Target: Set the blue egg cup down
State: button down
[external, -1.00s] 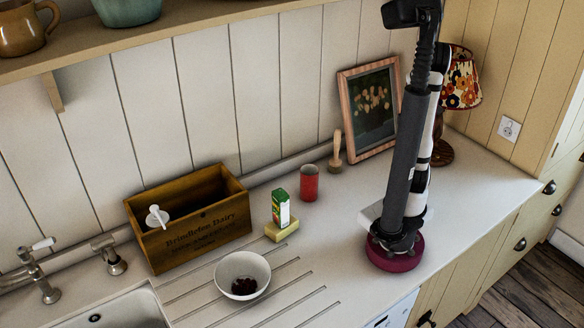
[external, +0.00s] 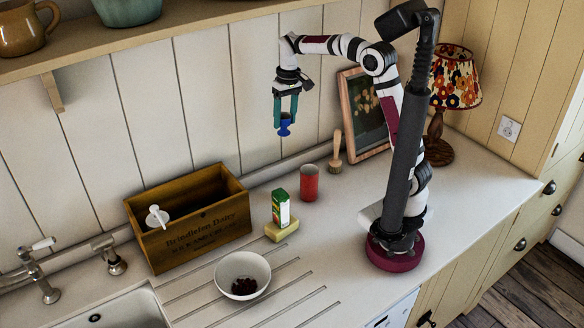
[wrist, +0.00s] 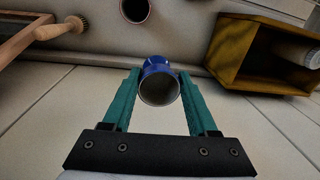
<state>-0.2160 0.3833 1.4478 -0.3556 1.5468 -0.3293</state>
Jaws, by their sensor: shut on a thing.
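The blue egg cup (external: 285,126) is held in the air between the teal fingers of my gripper (external: 285,119), high above the counter and in front of the panelled wall. In the wrist view, my gripper (wrist: 160,90) has one finger on each side of the egg cup (wrist: 159,84). The cup's hollow grey inside faces the camera. The counter (external: 345,205) is well below the cup, and nothing touches the cup from underneath.
Below stand a red cup (external: 309,183), a green-and-white box (external: 281,208) on a yellow block (external: 282,231), a wooden crate (external: 195,222) and a white bowl (external: 242,275). Counter right of the red cup is clear.

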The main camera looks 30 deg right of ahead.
jog(key=shift+n, duration=0.5)
jog(key=a+f, duration=0.2)
jog(key=a, duration=0.4)
jog(key=a+f, duration=0.2)
jog(key=a, duration=0.5)
jog(key=a+f, duration=0.2)
jog(key=a, duration=0.4)
jog(key=shift+w+a+f, duration=0.15)
jog(key=shift+w+f, duration=0.1)
jog(key=shift+f, duration=0.15)
jog(key=s+a+f, duration=0.2)
jog(key=a+f, duration=0.1)
jog(key=a, duration=0.3)
jog(key=s+a+f, duration=0.2)
jog(key=a+f, duration=0.2)
jog(key=a, duration=0.1)
jog(key=s+a+f, duration=0.2)
jog(key=a+f, duration=0.1)
jog(key=a, duration=0.3)
jog(key=shift+s+a+f, duration=0.3)
jog(key=shift+s+f, duration=0.05)
jog(key=shift+f, duration=2)
jog(key=shift+f, duration=0.15)
jog(key=shift+c, duration=0.9)
grip_release()
